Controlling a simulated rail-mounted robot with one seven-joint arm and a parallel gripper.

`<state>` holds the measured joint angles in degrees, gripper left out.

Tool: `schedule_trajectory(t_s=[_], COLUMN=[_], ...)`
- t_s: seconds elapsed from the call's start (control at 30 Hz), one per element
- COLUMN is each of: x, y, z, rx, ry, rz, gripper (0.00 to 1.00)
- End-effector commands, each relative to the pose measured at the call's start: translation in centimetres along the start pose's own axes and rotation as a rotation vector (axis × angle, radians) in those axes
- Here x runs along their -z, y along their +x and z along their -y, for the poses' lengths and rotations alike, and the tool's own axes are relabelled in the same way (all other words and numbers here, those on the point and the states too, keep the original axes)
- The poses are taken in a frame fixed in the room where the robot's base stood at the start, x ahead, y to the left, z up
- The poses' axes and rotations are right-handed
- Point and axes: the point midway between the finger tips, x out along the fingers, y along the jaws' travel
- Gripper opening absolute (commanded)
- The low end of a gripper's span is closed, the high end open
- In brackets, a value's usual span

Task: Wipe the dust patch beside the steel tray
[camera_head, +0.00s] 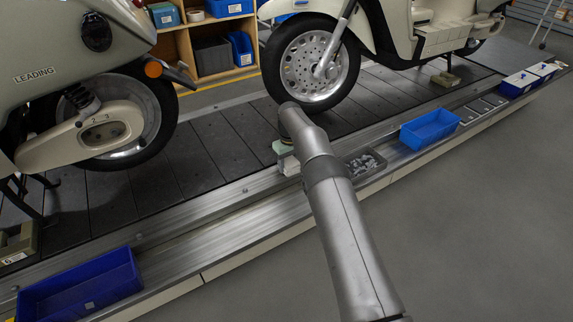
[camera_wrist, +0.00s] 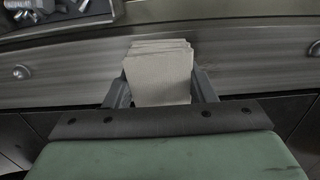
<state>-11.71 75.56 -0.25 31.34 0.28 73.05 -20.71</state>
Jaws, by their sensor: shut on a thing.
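My gripper (camera_wrist: 162,90) is shut on a folded cream cloth (camera_wrist: 160,75), with one finger on each side of it. In the head view my gripper (camera_head: 287,158) is over the metal ledge along the conveyor, and only a little of the pale cloth shows under it. The steel tray (camera_head: 381,172) holds metal bolts and sits on the ledge just right of my gripper; its corner (camera_wrist: 90,22) shows at the top left of the wrist view. Whether the cloth touches the ledge is unclear.
A blue bin (camera_head: 430,128) stands on the ledge right of the steel tray, and another blue bin (camera_head: 80,290) is at the lower left. Two cream scooters stand on the dark slats (camera_head: 215,160) behind the ledge. Bare ledge (camera_head: 225,222) lies left of my gripper.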

Motion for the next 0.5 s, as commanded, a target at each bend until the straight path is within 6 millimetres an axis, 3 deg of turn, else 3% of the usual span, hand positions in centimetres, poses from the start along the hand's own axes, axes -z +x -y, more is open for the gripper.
schedule_trajectory(t_s=[0.5], x=[0.0], y=[0.0], z=[3.3], rx=[0.0], ry=[0.0], rz=[0.001], gripper=[0.29])
